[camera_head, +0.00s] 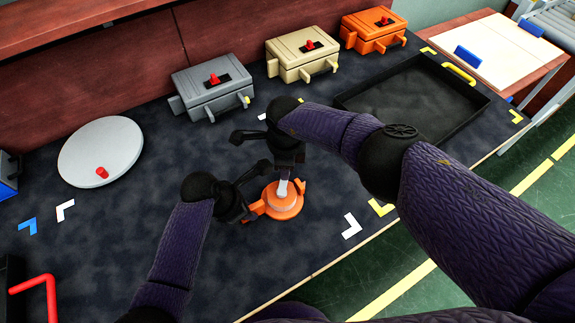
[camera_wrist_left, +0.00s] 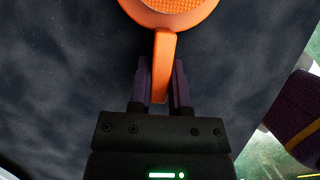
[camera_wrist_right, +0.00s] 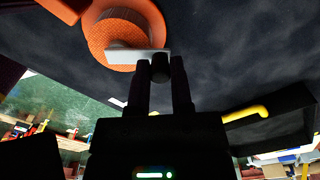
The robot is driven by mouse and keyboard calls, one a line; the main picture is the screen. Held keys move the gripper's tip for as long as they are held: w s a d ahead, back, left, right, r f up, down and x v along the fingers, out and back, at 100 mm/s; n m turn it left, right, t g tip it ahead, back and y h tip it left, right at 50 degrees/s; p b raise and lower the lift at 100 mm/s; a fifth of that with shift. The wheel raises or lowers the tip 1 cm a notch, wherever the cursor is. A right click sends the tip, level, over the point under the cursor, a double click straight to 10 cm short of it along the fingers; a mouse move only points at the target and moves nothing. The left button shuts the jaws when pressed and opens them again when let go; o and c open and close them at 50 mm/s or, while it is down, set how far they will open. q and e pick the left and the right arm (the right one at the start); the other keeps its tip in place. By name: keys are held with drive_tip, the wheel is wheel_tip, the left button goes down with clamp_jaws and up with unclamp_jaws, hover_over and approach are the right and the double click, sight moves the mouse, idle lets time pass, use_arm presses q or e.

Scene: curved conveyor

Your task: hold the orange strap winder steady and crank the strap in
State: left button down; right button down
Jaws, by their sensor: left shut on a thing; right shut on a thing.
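The orange strap winder (camera_head: 286,207) sits on the dark mat in front of me, with a light grey crank arm (camera_head: 283,189) on top. My left gripper (camera_head: 246,211) is beside it on the left, shut on its flat orange handle (camera_wrist_left: 163,62). My right gripper (camera_head: 284,168) is above the far side of the winder. In the right wrist view its fingers (camera_wrist_right: 160,78) are shut on the dark crank knob (camera_wrist_right: 160,66) at the end of the crank arm (camera_wrist_right: 136,57). No loose strap can be made out.
Grey (camera_head: 213,97), beige (camera_head: 303,60) and orange (camera_head: 374,36) boxes stand along the back. A black tray (camera_head: 345,101) is at the back right, a grey disc (camera_head: 88,150) with a red knob at the left. A red handle (camera_head: 47,281) shows at lower left. The mat's middle left is clear.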

drive_tip(key=shift+a, duration=0.1)
idle(0.5)
drive_tip(key=c, duration=0.5)
unclamp_jaws()
wheel_tip(320, 180, up, 12)
drive_tip(key=d+f+y, duration=0.2)
drive_tip(key=d+y, duration=0.2)
drive_tip(key=d, duration=0.1)
drive_tip(key=x, duration=1.1)
drive_tip(key=shift+a+r, duration=0.1)
drive_tip(key=shift+a, duration=0.25)
